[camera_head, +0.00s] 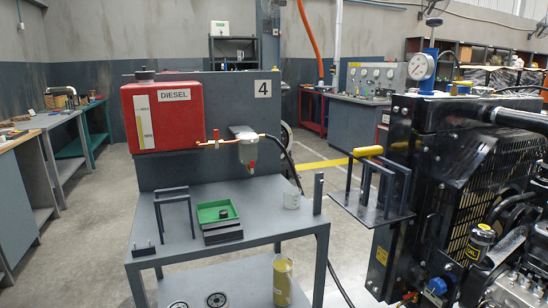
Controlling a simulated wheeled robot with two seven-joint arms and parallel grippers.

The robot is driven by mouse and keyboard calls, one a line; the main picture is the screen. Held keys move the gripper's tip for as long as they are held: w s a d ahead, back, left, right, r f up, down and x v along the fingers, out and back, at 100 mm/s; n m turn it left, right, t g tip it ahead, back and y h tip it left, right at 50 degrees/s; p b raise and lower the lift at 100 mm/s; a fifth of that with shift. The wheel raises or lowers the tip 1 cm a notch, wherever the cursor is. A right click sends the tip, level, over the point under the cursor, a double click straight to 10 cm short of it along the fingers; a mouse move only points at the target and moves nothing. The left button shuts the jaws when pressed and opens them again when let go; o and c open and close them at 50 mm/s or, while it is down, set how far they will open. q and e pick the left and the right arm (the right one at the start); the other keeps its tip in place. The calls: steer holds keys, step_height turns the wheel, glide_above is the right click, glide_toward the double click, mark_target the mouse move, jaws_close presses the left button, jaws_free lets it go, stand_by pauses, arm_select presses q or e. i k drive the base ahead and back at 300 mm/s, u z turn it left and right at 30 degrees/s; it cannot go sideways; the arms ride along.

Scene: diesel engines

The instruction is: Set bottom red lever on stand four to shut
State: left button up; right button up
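Stand four is a dark grey panel and table marked by a "4" sign (263,89). A red diesel tank (167,117) sits at its left, with a copper fuel line running right to a filter bowl (245,146). A small red lever (251,166) shows under the bowl; it is too small to tell its setting. Another small red lever (216,135) stands on the line beside the tank. Neither of my grippers is in view.
A yellow can (282,281) is on the lower shelf. A black engine (470,170) stands at right. Floor at left is clear.

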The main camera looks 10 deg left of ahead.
mark_target(251, 169)
steer(key=u, duration=0.6)
steer(key=i, duration=0.85)
steer(key=u, duration=0.9)
